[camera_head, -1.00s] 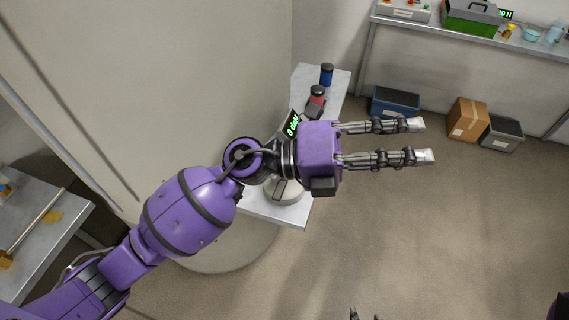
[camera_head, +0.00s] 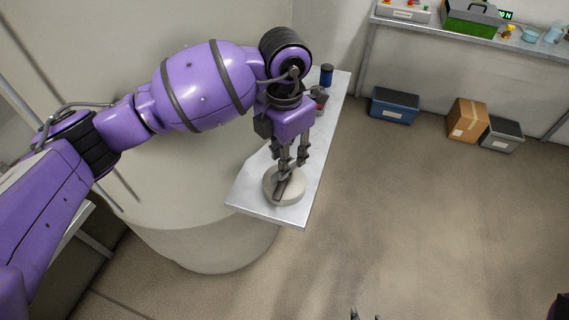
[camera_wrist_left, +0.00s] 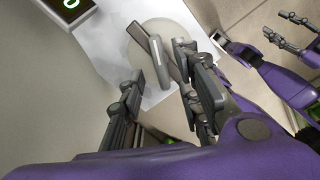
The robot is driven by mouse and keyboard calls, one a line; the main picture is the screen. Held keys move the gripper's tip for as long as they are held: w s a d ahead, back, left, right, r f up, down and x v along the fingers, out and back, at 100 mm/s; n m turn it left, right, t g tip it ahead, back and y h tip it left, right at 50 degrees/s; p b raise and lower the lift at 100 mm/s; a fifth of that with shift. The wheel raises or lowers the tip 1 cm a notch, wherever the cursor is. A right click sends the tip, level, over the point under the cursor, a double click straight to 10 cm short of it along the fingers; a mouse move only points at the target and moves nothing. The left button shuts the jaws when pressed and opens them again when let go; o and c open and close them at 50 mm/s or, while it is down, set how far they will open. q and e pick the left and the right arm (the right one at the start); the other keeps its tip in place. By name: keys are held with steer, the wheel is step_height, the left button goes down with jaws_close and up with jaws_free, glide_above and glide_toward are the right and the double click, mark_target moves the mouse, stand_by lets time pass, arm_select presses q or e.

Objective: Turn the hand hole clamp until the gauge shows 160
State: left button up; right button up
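The clamp is a pale round disc (camera_head: 296,190) with a dark grey bar handle across its top, at the near end of a narrow metal table. In the left wrist view the disc (camera_wrist_left: 185,28) and crossed bar (camera_wrist_left: 157,60) show beyond my fingers. My left gripper (camera_head: 287,170) points down over the clamp. Its fingers are open, one on each side of the bar in the wrist view; contact cannot be told. The gauge (camera_wrist_left: 68,6) shows only partly, with a cut-off green digit; my arm hides it in the head view. My right gripper (camera_wrist_left: 275,23) has its fingers apart.
A large pale cylinder (camera_head: 190,240) stands at left. A blue bin (camera_head: 395,105) and a cardboard box (camera_head: 467,119) lie under the back bench. The floor at right is clear.

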arm_select(q)
steer(key=shift+f, duration=1.7)
steer(key=shift+c, duration=0.2)
jaws_close()
